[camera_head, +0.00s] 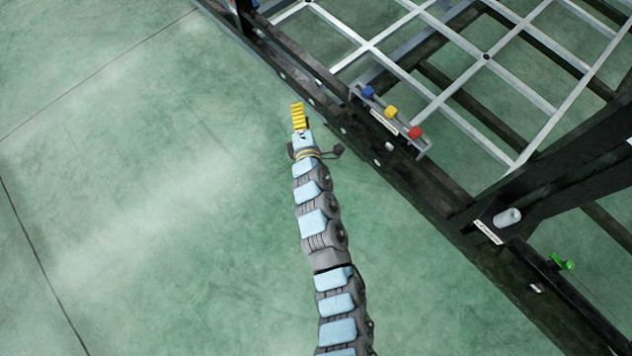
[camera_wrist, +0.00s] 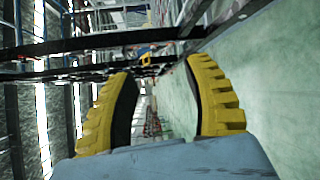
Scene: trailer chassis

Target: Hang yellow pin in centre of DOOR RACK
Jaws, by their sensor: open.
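The yellow pin (camera_head: 390,112) sits in the middle of a small grey rack (camera_head: 424,148), between a blue pin (camera_head: 368,92) and a red pin (camera_head: 415,132). The rack is fixed to the dark chassis rail and bears a white label too small to read, so I cannot tell which rack is the DOOR RACK. My gripper (camera_head: 298,108) is left of this rack, apart from it, over the green floor. In the wrist view my gripper (camera_wrist: 162,68) has its yellow fingers spread with nothing held between them. A small blue and yellow thing (camera_wrist: 146,54) shows farther off, unclear.
The dark chassis rail (camera_head: 345,132) runs diagonally, with a light metal grid (camera_head: 487,57) beyond it. A grey cylinder (camera_head: 507,217) and a green part (camera_head: 562,262) are at the lower right. Small coloured parts (camera_head: 247,4) are cut off at the top. The floor on the left is clear.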

